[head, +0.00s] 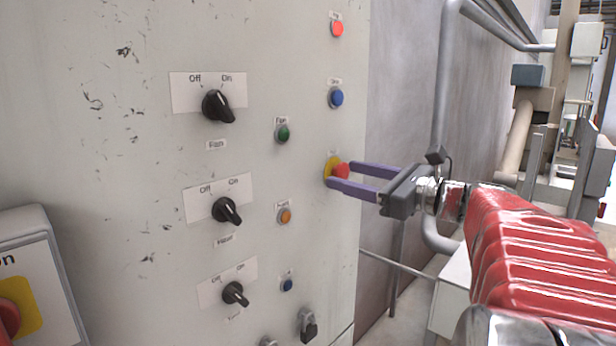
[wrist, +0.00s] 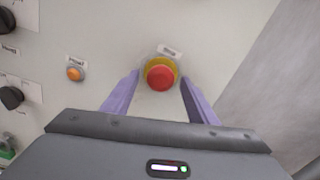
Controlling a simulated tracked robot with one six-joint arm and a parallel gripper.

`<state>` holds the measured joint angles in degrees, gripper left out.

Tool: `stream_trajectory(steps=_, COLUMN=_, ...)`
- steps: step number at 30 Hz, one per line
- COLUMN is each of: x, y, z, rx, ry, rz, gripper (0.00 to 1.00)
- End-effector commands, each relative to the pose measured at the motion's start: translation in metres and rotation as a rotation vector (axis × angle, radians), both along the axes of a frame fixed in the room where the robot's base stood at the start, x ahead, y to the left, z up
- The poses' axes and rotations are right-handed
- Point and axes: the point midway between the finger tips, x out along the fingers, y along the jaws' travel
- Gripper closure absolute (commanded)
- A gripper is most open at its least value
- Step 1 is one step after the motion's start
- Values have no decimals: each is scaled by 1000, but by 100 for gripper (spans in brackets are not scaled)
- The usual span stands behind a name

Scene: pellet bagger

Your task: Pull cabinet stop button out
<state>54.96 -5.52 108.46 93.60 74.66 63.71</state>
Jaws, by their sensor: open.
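The cabinet stop button (head: 341,172) is a red mushroom head on a yellow ring on the right part of the pale cabinet front. It also shows in the wrist view (wrist: 161,76), with a small label above it. My gripper (head: 340,174) has two purple fingers, spread apart with the tips close to the cabinet face. In the wrist view the fingers (wrist: 160,81) stand left and right of the red head, with gaps on both sides. My gripper is open. I cannot tell how deep the fingertips reach around the button.
The cabinet front (head: 140,190) carries black rotary switches (head: 227,210), a red lamp (head: 337,28), a blue button (head: 336,97), a green one (head: 283,133) and an orange one (head: 284,215). A box with another red button (head: 8,318) stands at lower left. A grey pipe (head: 441,90) runs behind my arm.

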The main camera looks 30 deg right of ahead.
Motion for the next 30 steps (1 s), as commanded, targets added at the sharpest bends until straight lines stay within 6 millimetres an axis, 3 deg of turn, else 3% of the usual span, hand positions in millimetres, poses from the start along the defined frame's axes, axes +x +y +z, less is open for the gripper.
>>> stream_trajectory(steps=5, x=0, y=0, z=0, rx=0, ry=0, rz=0, gripper=47)
stream_trajectory(steps=27, x=0, y=1, z=0, rx=0, ry=0, rz=2, gripper=98)
stream_trajectory(steps=30, x=0, y=1, z=0, rx=0, ry=0, rz=2, gripper=100)
